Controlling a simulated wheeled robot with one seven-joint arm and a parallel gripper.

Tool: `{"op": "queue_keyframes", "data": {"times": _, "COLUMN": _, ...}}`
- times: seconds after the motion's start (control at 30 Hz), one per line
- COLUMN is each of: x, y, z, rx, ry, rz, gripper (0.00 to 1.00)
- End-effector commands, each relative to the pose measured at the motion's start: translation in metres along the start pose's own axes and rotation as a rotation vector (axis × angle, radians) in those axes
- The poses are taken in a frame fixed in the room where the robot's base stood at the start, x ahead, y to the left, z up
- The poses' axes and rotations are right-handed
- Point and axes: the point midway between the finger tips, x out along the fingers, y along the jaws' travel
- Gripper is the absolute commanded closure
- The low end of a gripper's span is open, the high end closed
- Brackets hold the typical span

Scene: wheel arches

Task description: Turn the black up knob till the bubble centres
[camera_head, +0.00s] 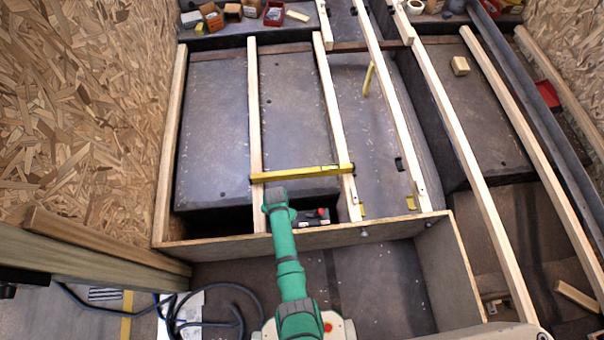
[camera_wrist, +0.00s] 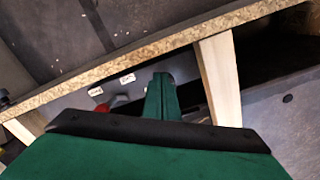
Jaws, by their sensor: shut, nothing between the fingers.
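My gripper (camera_wrist: 162,78) is shut and empty in the wrist view, its green fingers together near a grey panel. A red knob (camera_wrist: 105,106) sits on that panel left of the fingers, below two small white labels (camera_wrist: 112,85) too small to read. The red knob (camera_head: 321,212) also shows in the head view, on a dark unit right of my green arm. I cannot make out the black up knob; my fingers may cover it. A yellow spirit level (camera_head: 300,173) lies across two wooden battens above the unit. Its bubble is too small to read.
A wooden front board (camera_head: 300,238) runs between the unit and my base. Pale battens (camera_head: 256,110) rise on both sides of the working gap. Chipboard walls (camera_head: 90,110) stand at left and right. Boxes and a red bin (camera_head: 275,13) sit at the back.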

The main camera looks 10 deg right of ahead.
Motion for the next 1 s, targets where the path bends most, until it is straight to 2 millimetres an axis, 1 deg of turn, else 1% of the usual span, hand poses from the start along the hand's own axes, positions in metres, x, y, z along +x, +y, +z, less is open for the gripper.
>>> {"op": "queue_keyframes", "data": {"times": 0.2, "x": 0.026, "y": 0.0, "z": 0.0, "rx": 0.0, "ry": -0.002, "rz": 0.001, "gripper": 1.0}}
{"op": "queue_keyframes", "data": {"times": 0.4, "x": 0.041, "y": 0.0, "z": 0.0, "rx": 0.001, "ry": 0.0, "rz": 0.0, "gripper": 1.0}}
{"op": "queue_keyframes", "data": {"times": 0.6, "x": 0.048, "y": 0.002, "z": 0.001, "rx": 0.002, "ry": -0.001, "rz": 0.002, "gripper": 1.0}}
{"op": "queue_keyframes", "data": {"times": 1.0, "x": 0.05, "y": 0.005, "z": 0.002, "rx": 0.003, "ry": -0.002, "rz": 0.007, "gripper": 1.0}}
